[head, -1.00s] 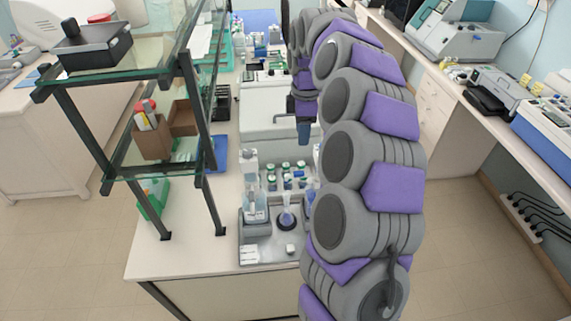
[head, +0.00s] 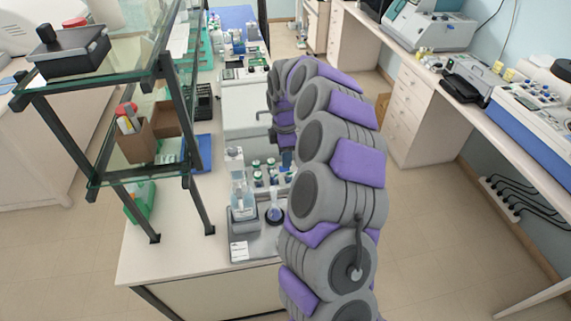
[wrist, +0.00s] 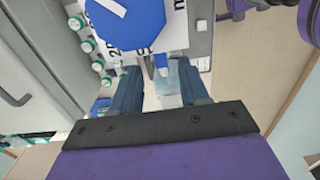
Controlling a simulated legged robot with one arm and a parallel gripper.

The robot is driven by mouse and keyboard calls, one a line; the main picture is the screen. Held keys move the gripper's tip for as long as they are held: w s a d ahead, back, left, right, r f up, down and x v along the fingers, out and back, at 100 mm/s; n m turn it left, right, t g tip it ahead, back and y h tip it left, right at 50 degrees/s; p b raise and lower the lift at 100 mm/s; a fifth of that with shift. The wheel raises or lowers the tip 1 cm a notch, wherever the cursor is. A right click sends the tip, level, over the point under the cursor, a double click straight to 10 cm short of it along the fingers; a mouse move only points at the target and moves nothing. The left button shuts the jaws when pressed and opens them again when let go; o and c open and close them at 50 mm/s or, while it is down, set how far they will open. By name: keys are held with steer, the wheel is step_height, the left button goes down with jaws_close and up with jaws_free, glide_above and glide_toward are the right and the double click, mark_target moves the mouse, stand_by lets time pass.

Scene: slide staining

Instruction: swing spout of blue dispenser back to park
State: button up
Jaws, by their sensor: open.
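In the wrist view a round blue top with a white stripe (wrist: 125,22), apparently the blue dispenser, sits just beyond my fingers. A small blue piece (wrist: 161,62), which looks like its spout, points toward the gap between the fingers. My gripper (wrist: 160,88) is open, with one dark blue finger on each side of that gap. A pale translucent block or vessel (wrist: 168,86) shows between the fingers, nearer the right one. I cannot tell whether a finger touches the spout. In the head view my arm hides the blue dispenser, and the gripper is mostly hidden.
In the head view a clear bottle (head: 238,190) and a flask with blue liquid (head: 275,210) stand on a grey tray (head: 240,250). Green-capped vials (wrist: 88,45) stand left of the dispenser in the wrist view. A glass shelf (head: 125,172) rises at left.

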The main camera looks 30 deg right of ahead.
mark_target(286, 171)
step_height(286, 171, down, 4)
steer(key=shift+r, duration=0.1)
steer(key=shift+d+f, duration=0.55)
steer(key=shift+d, duration=0.05)
steer(key=shift+a, duration=0.25)
steer(key=shift+c, duration=0.4)
steer(key=shift+a, duration=0.25)
steer(key=shift+c, duration=1.4)
steer(key=c, duration=0.3)
steer(key=shift+d, duration=0.15)
jaws_close()
